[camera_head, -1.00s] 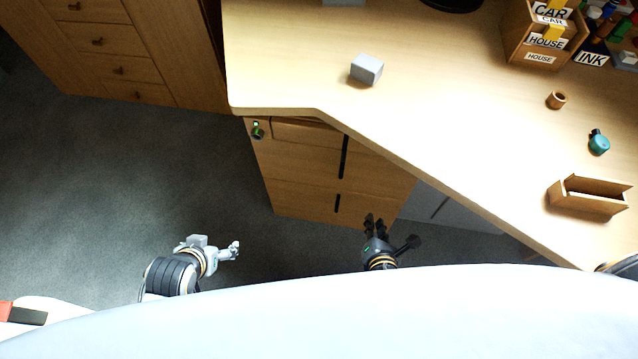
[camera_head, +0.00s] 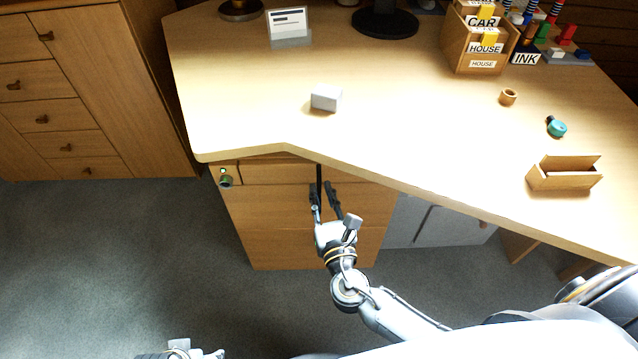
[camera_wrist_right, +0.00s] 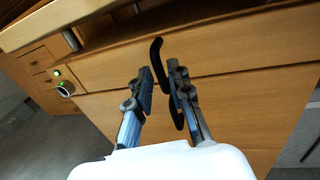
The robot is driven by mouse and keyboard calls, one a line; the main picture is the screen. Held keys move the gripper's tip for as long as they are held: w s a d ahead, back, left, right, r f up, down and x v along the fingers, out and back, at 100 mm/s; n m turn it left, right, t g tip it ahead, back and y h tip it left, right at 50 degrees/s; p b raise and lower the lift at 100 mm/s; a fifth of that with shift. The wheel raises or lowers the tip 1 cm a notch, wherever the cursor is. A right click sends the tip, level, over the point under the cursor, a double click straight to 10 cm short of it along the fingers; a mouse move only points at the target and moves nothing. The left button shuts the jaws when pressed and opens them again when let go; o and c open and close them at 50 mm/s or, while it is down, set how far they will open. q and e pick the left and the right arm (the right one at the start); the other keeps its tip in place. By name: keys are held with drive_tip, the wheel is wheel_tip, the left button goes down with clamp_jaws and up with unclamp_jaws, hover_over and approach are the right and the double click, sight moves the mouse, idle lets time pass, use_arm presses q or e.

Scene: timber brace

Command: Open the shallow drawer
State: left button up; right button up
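The shallow drawer (camera_head: 275,173) is the thin top front of the wooden cabinet under the desk, and it looks shut. Its black handle (camera_head: 319,178) stands out from the front; in the right wrist view the handle (camera_wrist_right: 156,58) appears between the fingertips. My right gripper (camera_head: 325,192) is open at the handle, fingers pointing to the cabinet. In the wrist view its two fingers (camera_wrist_right: 160,82) are apart; I cannot tell whether they touch the handle. My left gripper (camera_head: 182,351) is only partly in view at the bottom edge, its fingers unclear.
The desk top (camera_head: 420,130) overhangs the cabinet. On it are a grey block (camera_head: 326,100), an open wooden box (camera_head: 565,180) and a labelled organiser (camera_head: 468,50). Open carpet (camera_head: 120,250) lies to the left.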

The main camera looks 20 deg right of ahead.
sight(320, 187)
drive_tip(key=shift+w+d, duration=0.1)
drive_tip(key=shift+w, duration=1.45)
drive_tip(key=shift+c, duration=0.2)
clamp_jaws()
drive_tip(key=shift+s+f, duration=0.1)
